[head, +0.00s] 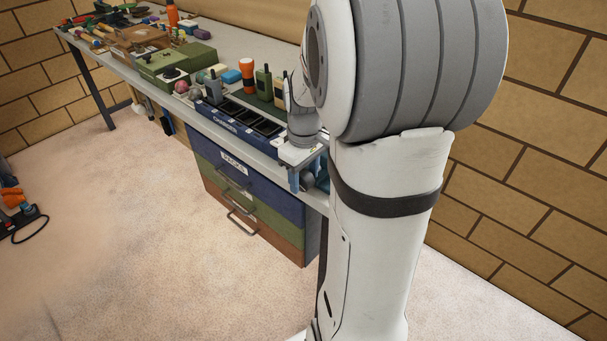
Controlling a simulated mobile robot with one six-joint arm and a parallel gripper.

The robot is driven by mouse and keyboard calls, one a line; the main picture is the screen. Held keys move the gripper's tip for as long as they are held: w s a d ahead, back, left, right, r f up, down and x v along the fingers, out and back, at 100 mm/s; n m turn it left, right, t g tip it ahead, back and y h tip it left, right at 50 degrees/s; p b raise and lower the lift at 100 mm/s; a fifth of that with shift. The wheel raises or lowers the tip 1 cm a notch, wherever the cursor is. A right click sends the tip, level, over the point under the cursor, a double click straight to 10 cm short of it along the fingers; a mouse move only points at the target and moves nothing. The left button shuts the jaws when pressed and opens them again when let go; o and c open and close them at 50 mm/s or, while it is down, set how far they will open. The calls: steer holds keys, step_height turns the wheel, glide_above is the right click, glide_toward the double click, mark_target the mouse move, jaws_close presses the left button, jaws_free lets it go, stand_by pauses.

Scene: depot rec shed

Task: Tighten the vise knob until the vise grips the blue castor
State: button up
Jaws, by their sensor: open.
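My gripper (306,172) is at the right end of the bench, by its front edge, small and partly hidden by my own arm. Its pale body sits over a rounded grey part (307,180), perhaps the vise knob. The gripper is open; I cannot tell whether it touches that part. Blue surfaces show beside it, but I cannot tell whether they belong to the vise. The rest of the vise is not clearly visible behind my arm. I cannot make out the blue castor.
The long grey bench (255,157) runs to the far left. A blue charger tray (225,123) stands left of my gripper, with an orange-topped flashlight (248,72) and a green box (163,68) beyond. Drawers (250,200) sit below. The floor in front is clear.

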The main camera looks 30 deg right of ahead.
steer(key=shift+c, duration=0.2)
steer(key=c, duration=0.9)
steer(key=b, duration=0.1)
steer(key=t+b, duration=0.1)
steer(key=b, duration=0.1)
steer(key=shift+s+d+f+t+y, duration=0.1)
steer(key=shift+s+f+t+y, duration=0.05)
steer(key=shift+f+t+y, duration=0.2)
steer(key=shift+c, duration=0.2)
steer(key=shift+s+t+b, duration=0.1)
steer(key=shift+t+b, duration=0.45)
steer(key=shift+b, duration=0.65)
steer(key=shift+r+t+y+b, duration=0.1)
steer(key=shift+t+y+b, duration=0.35)
steer(key=shift+b, duration=0.3)
steer(key=shift+r, duration=0.1)
steer(key=o, duration=1)
